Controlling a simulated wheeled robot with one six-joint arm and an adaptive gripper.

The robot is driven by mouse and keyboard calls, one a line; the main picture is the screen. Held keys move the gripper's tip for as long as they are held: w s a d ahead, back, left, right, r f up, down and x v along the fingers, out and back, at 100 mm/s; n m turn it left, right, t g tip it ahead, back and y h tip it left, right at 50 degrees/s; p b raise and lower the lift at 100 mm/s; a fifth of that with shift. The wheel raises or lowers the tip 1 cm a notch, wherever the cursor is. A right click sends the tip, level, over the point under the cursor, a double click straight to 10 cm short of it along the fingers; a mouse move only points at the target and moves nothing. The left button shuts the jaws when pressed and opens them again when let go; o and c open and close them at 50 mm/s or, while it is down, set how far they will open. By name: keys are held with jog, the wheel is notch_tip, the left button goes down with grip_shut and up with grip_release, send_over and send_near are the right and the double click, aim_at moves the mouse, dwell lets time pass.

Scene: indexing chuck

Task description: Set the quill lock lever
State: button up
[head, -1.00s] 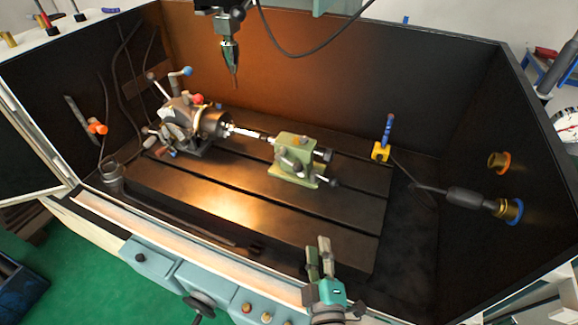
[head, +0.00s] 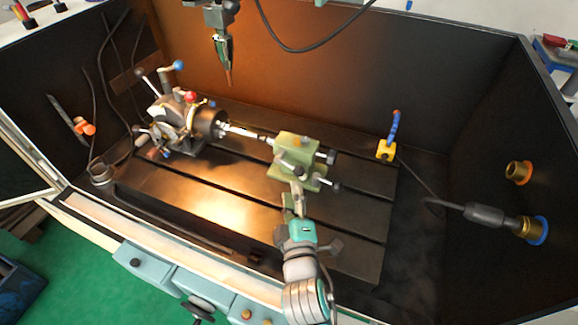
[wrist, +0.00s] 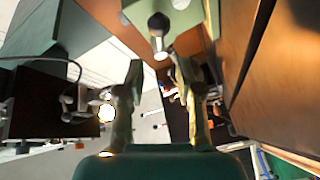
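The green tailstock (head: 297,147) stands on the slotted table, right of the chuck (head: 208,122). Dark-knobbed levers stick out of its front and right side, one at the lower right (head: 328,184). I cannot tell for sure which is the quill lock lever. My gripper (head: 293,200) is just in front of the tailstock, low over the table. In the wrist view, its fingers (wrist: 164,78) are apart with nothing held between them. A grey lever with a round dark knob (wrist: 158,24) shows ahead, above the gap, against the green body (wrist: 188,14). Contact cannot be judged.
The indexing head with red and blue knobs (head: 176,118) is at left. A spindle tool (head: 224,55) hangs above. A yellow block with a blue handle (head: 386,150) stands at right. Dark walls enclose the table; its front left is clear.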

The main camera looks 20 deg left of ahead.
aim_at(289, 167)
jog(key=x, duration=0.8)
jog(key=shift+w, duration=0.15)
grip_shut()
